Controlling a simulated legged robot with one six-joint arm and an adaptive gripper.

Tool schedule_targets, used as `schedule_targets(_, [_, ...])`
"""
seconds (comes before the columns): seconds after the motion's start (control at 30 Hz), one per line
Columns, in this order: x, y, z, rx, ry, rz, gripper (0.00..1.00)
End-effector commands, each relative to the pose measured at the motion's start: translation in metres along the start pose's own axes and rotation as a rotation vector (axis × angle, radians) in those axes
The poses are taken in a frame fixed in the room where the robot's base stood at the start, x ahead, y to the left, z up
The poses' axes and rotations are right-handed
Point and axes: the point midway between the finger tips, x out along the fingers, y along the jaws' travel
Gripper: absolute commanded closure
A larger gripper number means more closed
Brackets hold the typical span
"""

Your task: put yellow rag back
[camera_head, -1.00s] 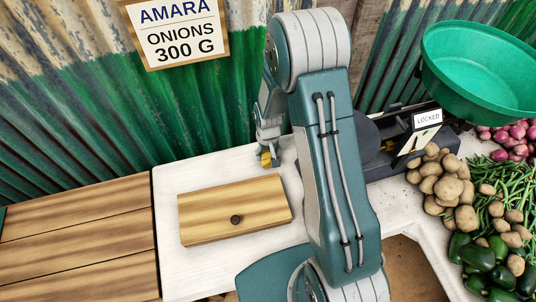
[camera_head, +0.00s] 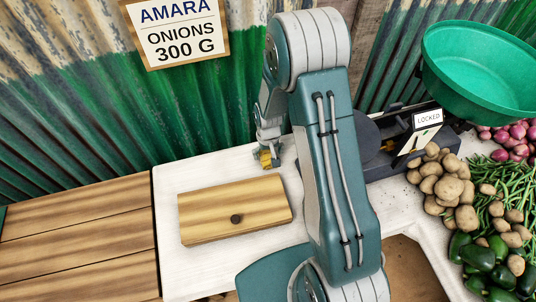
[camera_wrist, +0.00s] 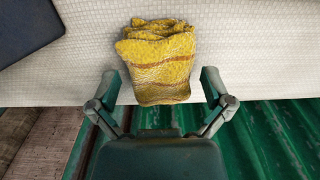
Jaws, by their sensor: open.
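The yellow rag (camera_wrist: 158,65) lies bunched on the white counter (camera_wrist: 250,50) in the wrist view, with brownish stripes across it. My gripper (camera_wrist: 159,88) is open, with its two fingers spread to the left and right of the rag's near end. I see no finger closed on it. In the head view, a small yellow part of the rag (camera_head: 266,159) shows by my gripper (camera_head: 268,148), near the corrugated wall. My arm hides part of the counter there.
A scale marked LOCKED (camera_head: 408,140) stands right of my arm, under a green basin (camera_head: 480,75). Potatoes (camera_head: 440,185), beans and peppers lie at the right. The corrugated wall (camera_head: 100,120) stands close behind.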

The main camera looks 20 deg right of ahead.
Motion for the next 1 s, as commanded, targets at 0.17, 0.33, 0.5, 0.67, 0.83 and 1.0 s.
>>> schedule_targets(0.17, [-0.032,0.000,-0.001,0.000,0.006,0.000,0.00])
schedule_targets(0.33, [-0.068,0.000,-0.001,0.000,0.006,0.000,0.00])
schedule_targets(0.5, [-0.098,0.000,-0.001,0.000,0.003,0.000,0.00])
schedule_targets(0.67, [-0.112,0.000,0.000,0.000,0.001,0.000,0.00])
schedule_targets(0.83, [-0.136,0.000,0.005,0.000,0.027,0.000,0.00])
schedule_targets(1.0, [-0.192,0.000,0.025,0.000,0.103,0.000,0.00])
